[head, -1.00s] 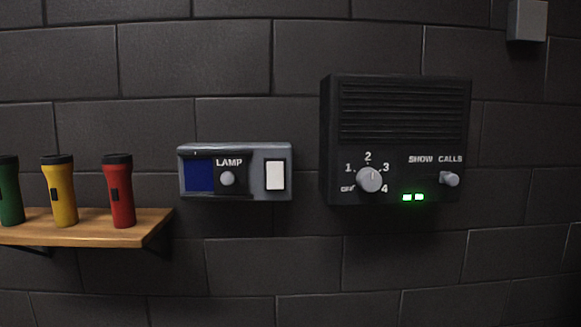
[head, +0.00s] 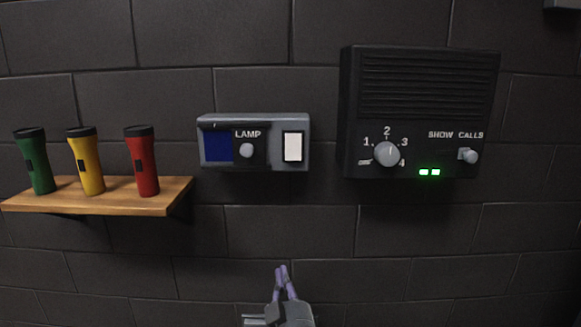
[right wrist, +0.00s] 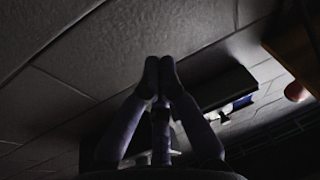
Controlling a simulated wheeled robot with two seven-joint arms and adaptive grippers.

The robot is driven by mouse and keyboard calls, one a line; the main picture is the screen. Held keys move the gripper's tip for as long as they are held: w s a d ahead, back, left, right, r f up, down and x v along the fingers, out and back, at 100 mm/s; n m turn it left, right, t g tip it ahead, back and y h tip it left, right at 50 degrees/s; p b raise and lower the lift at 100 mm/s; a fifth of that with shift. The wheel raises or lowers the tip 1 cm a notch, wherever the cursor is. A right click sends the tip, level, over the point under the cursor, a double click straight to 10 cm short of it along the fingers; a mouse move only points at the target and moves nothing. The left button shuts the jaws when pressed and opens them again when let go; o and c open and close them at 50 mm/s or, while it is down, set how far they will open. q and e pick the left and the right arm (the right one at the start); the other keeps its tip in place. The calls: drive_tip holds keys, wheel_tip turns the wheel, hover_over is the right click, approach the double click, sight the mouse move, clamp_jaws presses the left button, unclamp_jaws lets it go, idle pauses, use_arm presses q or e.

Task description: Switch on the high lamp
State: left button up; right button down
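A grey wall unit (head: 254,163) marked LAMP hangs in the middle of the head view. It has a dark blue panel (head: 217,147) at left, a round grey knob (head: 246,150) on a black plate and a white plate (head: 293,146) at right. No lit lamp shows. My right gripper (head: 282,267) is at the bottom of the head view, below the unit and apart from it. Its fingertips are together and hold nothing; they also meet in the right wrist view (right wrist: 159,65). My left gripper is not in view.
A black box (head: 418,110) with a numbered dial (head: 390,153), a SHOW CALLS knob (head: 468,155) and green lights is at right. A wooden shelf (head: 110,201) with green, yellow and red torches is at left. A grey block (head: 562,3) is cut off top right.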

drive_tip(key=s+r+m+t+h, duration=0.2)
drive_tip(key=s+r, duration=0.4)
drive_tip(key=r, duration=0.4)
drive_tip(key=s+d+r+m+t+h, duration=0.1)
drive_tip(key=s+r+t, duration=0.2)
drive_tip(key=s+r, duration=0.3)
wheel_tip(320, 180, up, 4)
drive_tip(key=shift+d+f+m+t+h, duration=0.15)
drive_tip(key=shift+d+m+t+h, duration=0.15)
drive_tip(key=shift+m+h, duration=0.1)
drive_tip(key=shift+w, duration=0.1)
drive_tip(key=p, duration=0.3)
approach(291, 147)
wheel_tip(291, 147, up, 4)
drive_tip(key=w, duration=0.3)
drive_tip(key=w+p, duration=0.1)
drive_tip(key=shift+w+f, duration=0.15)
drive_tip(key=shift+f, duration=0.1)
